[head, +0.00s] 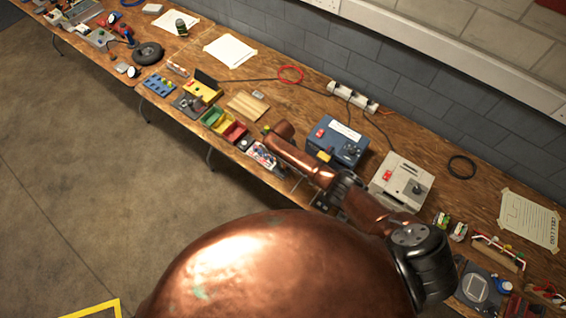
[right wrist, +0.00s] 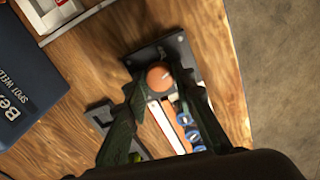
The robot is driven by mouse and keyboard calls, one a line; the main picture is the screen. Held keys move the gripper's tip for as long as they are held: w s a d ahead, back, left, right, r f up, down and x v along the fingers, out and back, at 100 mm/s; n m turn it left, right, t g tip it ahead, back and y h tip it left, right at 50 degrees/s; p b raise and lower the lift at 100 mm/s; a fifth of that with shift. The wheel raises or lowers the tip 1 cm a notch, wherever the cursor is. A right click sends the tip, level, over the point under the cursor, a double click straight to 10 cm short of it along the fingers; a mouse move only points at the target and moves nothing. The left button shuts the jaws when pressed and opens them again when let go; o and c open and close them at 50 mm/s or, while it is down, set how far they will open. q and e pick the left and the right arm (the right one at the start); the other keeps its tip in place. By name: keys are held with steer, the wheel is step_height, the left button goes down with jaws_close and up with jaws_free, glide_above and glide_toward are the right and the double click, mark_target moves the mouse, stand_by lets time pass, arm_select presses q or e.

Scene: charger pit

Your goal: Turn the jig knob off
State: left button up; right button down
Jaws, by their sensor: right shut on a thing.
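The jig knob (right wrist: 160,78) is a round orange cap with a small mark on it. It sits on the dark plate of the jig (right wrist: 186,50) near the bench's front edge. My right gripper (right wrist: 156,86) has its two dark fingers on either side of the knob and is shut on it. A white strip and blue round parts (right wrist: 184,120) lie between the fingers. My left gripper is not in view.
A blue spot welder box (head: 337,141) stands behind my right arm, and it also shows in the right wrist view (right wrist: 25,80). A grey box (head: 402,179) stands to its right. Coloured bins (head: 223,123) lie to the left. Floor is open beyond the bench edge.

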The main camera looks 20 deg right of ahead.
mark_target(283, 165)
steer(key=n, duration=0.4)
steer(key=shift+n, duration=2.3)
steer(key=shift+s, duration=0.1)
steer(key=c, duration=1.7)
jaws_free()
steer(key=shift+o, duration=0.5)
step_height(283, 165, up, 12)
steer(key=shift+p, duration=0.3)
